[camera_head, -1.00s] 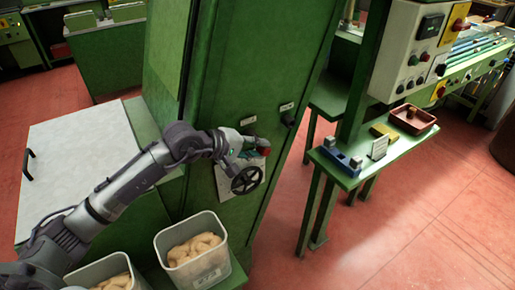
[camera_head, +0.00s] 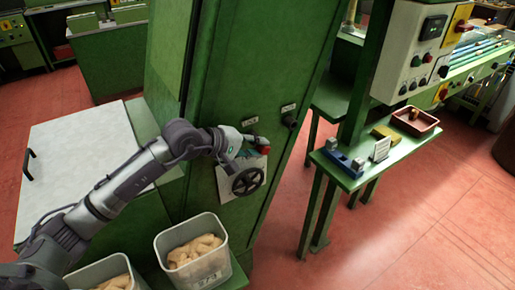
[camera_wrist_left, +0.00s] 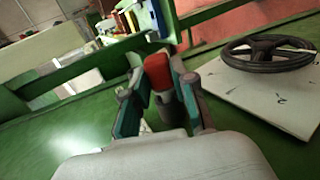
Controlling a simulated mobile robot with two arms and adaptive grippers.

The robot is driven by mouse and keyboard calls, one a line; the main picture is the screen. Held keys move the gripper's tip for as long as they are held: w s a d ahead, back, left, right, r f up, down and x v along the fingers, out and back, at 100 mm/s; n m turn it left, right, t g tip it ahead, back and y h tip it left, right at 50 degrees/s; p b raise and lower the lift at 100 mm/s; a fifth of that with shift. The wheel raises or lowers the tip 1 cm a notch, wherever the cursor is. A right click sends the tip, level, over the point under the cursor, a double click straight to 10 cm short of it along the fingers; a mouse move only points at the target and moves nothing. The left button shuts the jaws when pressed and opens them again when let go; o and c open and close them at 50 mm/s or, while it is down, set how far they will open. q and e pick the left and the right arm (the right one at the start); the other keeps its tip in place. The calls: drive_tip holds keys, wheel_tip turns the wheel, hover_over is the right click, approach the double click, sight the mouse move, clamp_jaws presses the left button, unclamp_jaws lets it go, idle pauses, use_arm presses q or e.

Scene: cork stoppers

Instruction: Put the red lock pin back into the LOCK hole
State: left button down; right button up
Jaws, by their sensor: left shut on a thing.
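My left gripper (camera_head: 254,151) is in front of the green cabinet (camera_head: 232,90), just above the black handwheel (camera_head: 247,181). In the left wrist view its two fingers (camera_wrist_left: 160,98) are shut on the red lock pin (camera_wrist_left: 158,70). The pin's red head stands up between the fingers, with a dark part below it. I cannot make out the LOCK hole. My right gripper is out of view.
A second label (camera_head: 288,107) with a black knob (camera_head: 290,121) is to the right on the cabinet. The handwheel sits on a white plate (camera_wrist_left: 285,95). A grey bin (camera_head: 218,266) of cork-coloured pieces stands below. A green side table (camera_head: 347,181) is at right.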

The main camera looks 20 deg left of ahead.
use_arm(q)
drive_tip(key=shift+w+a+b, duration=0.3)
drive_tip(key=shift+a+b, duration=0.05)
drive_tip(key=shift+a, duration=0.05)
drive_tip(key=c, duration=0.9)
unclamp_jaws()
drive_tip(key=shift+o, duration=0.2)
drive_tip(key=v, duration=1.2)
